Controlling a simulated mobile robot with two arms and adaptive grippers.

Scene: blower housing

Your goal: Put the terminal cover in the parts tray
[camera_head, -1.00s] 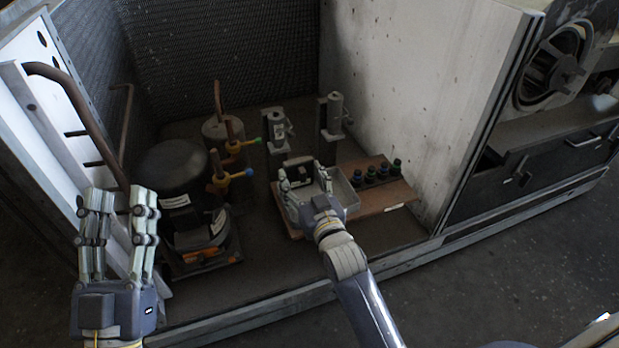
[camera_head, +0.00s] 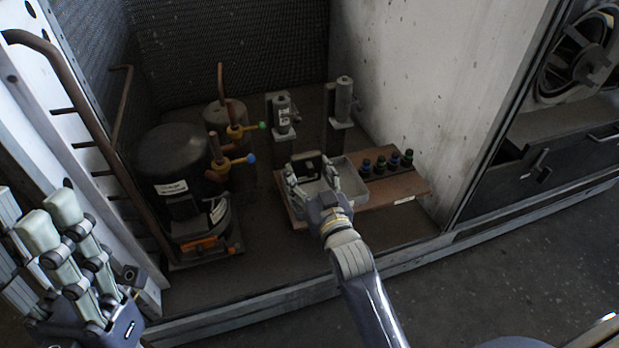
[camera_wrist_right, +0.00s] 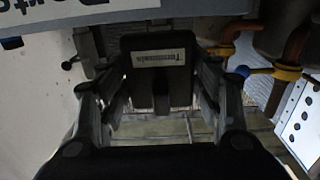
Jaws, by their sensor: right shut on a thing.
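The terminal cover (camera_head: 308,163) is a small black part. In the right wrist view it (camera_wrist_right: 155,60) shows a pale "Terminals" label and sits between my fingers. My right gripper (camera_head: 312,176) is shut on it, over the left part of the parts tray. The parts tray (camera_head: 350,181) is a shallow grey tray on a wooden board; its lettered edge (camera_wrist_right: 100,12) crosses the top of the right wrist view. Whether the cover touches the tray floor cannot be told. My left gripper (camera_head: 70,245) is empty at the lower left, fingers extended and apart.
The wooden board (camera_head: 408,186) also carries several dark caps (camera_head: 381,165) right of the tray. A black compressor (camera_head: 172,165) and brass valves (camera_head: 233,163) stand to the left. Two grey cylinders on brackets (camera_head: 343,100) stand behind. A concrete-like wall (camera_head: 430,80) bounds the right.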

